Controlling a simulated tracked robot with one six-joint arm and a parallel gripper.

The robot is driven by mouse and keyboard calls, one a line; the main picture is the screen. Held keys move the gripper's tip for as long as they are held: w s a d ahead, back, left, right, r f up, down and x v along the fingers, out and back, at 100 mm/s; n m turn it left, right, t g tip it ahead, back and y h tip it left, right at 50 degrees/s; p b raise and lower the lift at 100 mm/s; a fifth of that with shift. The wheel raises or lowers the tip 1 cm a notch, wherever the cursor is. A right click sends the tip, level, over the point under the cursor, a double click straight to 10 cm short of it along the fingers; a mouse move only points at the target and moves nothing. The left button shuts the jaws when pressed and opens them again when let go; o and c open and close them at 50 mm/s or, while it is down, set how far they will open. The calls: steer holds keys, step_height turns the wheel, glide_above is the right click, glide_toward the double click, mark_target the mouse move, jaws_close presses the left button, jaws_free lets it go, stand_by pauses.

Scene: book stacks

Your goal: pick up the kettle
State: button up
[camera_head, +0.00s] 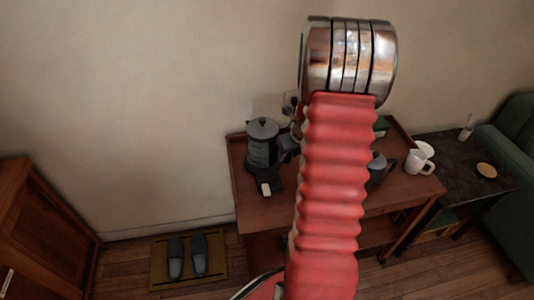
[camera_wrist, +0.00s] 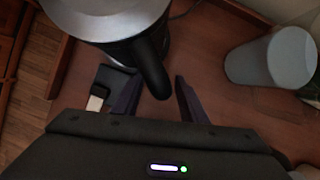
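The kettle (camera_head: 262,148) stands upright on the left part of the wooden table, a grey body with a round lid. In the wrist view the kettle (camera_wrist: 118,22) is at the top, with a pale shiny top and a black handle (camera_wrist: 150,66) reaching down toward me. My gripper (camera_wrist: 157,84) is open, with one dark finger on each side of the handle's lower end. Gaps show between handle and fingers, so it is not gripped. In the head view my red arm hides most of the gripper.
A black piece with a cream part (camera_wrist: 96,102) sits beside the left finger. A grey cup-like vessel (camera_wrist: 268,62) stands to the right. A dark pot (camera_head: 377,172) and white mug (camera_head: 414,162) stand on the wooden table (camera_head: 330,212). A wall is behind.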

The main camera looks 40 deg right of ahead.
stand_by(0.4)
jaws_close()
stand_by(1.2)
steer(key=shift+d, duration=0.1)
